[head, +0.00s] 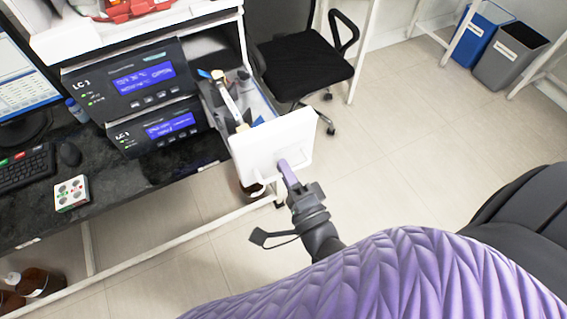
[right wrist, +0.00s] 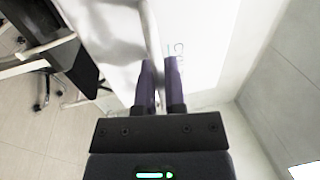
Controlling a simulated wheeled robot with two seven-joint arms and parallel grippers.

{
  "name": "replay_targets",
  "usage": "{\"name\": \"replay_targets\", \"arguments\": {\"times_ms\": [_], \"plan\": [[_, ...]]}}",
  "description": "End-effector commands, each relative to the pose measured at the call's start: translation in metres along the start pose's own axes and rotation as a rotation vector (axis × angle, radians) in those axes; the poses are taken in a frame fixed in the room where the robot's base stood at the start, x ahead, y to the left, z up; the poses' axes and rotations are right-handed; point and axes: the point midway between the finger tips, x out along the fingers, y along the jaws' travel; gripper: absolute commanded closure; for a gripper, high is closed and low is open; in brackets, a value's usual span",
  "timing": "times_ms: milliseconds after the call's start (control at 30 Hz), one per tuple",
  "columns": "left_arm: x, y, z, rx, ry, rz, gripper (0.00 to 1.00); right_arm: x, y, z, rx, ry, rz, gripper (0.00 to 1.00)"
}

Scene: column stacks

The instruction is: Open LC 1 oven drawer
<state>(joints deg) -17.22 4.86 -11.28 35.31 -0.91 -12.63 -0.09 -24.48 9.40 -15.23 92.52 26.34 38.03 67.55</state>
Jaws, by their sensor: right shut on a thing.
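The oven drawer stands pulled out beside the stack, its white front panel (head: 272,146) facing my right arm. Inside the drawer lie a long pale column-like part and a blue item. My right gripper (head: 285,166), with purple fingers, is at the lower part of the front panel, shut on the drawer handle (head: 258,188). In the right wrist view the purple fingers (right wrist: 160,75) sit on both sides of the handle bar (right wrist: 152,35), next to the white panel with partly hidden lettering (right wrist: 195,50). My left gripper is not in view.
Two dark instrument units with blue displays, the upper (head: 140,78) and lower (head: 165,126), stand left of the drawer on a black bench (head: 110,190). An office chair (head: 305,65) stands behind the drawer. The tiled floor (head: 400,140) to the right is clear.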

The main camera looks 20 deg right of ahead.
Motion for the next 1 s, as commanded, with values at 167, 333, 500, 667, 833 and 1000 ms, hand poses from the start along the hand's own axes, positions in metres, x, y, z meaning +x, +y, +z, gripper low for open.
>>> {"name": "replay_targets", "arguments": {"times_ms": [167,333,500,667,833,1000], "plan": [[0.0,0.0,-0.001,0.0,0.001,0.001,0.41,-0.001,0.0,0.0,0.0,0.0,0.001,1.0],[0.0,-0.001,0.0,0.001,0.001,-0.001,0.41,-0.001,0.0,0.0,0.0,0.0,0.001,1.0],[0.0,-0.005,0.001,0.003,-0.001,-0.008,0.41,0.0,0.0,0.0,0.0,0.0,0.001,0.58],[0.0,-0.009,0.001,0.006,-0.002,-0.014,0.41,0.0,0.0,0.0,0.0,0.0,0.0,0.55],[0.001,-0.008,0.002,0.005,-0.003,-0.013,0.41,-0.005,0.001,0.0,0.0,0.0,0.001,0.55],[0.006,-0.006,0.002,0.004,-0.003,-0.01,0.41,-0.046,0.003,0.0,-0.001,-0.001,0.006,0.55]]}}
